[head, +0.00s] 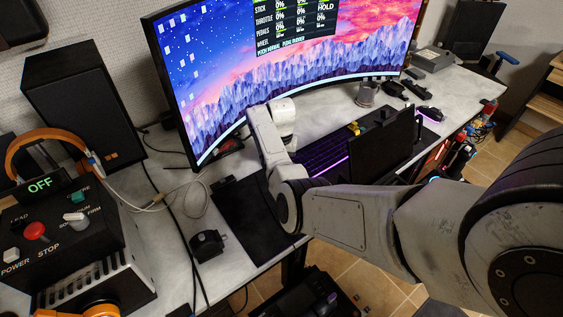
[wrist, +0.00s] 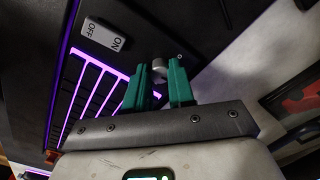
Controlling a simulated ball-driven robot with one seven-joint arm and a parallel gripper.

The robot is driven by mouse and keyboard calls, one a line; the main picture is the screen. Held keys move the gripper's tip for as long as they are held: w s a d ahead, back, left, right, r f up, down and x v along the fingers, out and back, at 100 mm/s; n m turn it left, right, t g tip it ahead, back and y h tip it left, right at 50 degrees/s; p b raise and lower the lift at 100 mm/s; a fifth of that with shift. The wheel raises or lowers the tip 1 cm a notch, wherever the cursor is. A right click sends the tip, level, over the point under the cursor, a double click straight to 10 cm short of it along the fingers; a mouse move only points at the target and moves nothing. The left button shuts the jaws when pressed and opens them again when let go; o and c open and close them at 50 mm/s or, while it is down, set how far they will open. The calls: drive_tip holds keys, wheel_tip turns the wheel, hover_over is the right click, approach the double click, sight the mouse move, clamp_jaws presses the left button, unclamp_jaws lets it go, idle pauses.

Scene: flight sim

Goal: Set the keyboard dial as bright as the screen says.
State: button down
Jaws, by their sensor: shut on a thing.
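The keyboard (head: 322,156) lies on the desk below the screen, its keys edged in purple light. In the wrist view its lit keys (wrist: 92,88) show at left. A small grey round dial (wrist: 159,67) sits between the teal fingers of my gripper (wrist: 158,76), which is shut on it. In the head view my arm hides the gripper and dial. The curved screen (head: 215,75) shows a mountain picture and a black panel (head: 295,24) with stick, throttle and pedals at 0% and "HOLD". The panel's top is cut off; I see no brightness value.
An ON/OFF switch (wrist: 103,35) is near the gripper. A black upright panel (head: 380,150) stands before the keyboard at right. A control box (head: 70,240) reading OFF, with a red stop button, is at left. A mug (head: 366,94) and mouse (head: 431,113) are at right.

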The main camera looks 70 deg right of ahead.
drive_tip(key=m, duration=0.6)
drive_tip(key=shift+w+m, duration=0.1)
drive_tip(key=shift+m, duration=0.2)
drive_tip(key=m, duration=0.5)
drive_tip(key=shift+m+b, duration=0.3)
drive_tip(key=shift+d, duration=0.1)
drive_tip(key=c, duration=0.9)
unclamp_jaws()
drive_tip(key=shift+c, duration=0.2)
wheel_tip(320, 180, up, 11)
drive_tip(key=shift+f, duration=0.1)
